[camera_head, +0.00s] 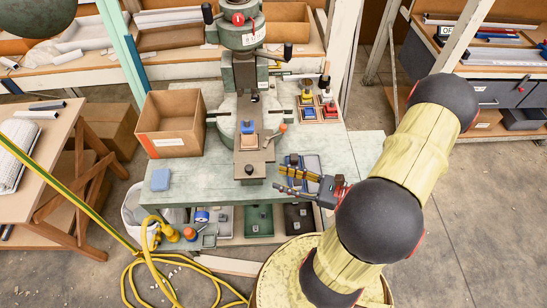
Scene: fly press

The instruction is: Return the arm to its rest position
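My arm, with yellow links and black joints, rises at the right from a round base at the bottom. My gripper (279,179) is at the front right of the press table (200,203) and points left. Its fingers look parted, with nothing seen between them. The wrist is partly hidden behind a black joint of my arm. Just behind the gripper is a small tray (314,162) with blue parts, partly covered by the fingers.
The green fly press (246,105) stands mid-table, with an orange-topped piece (249,141) on its bed. Bins (258,221) sit below. A yellow hose (150,262) lies on the floor. Shelving (490,90) stands right.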

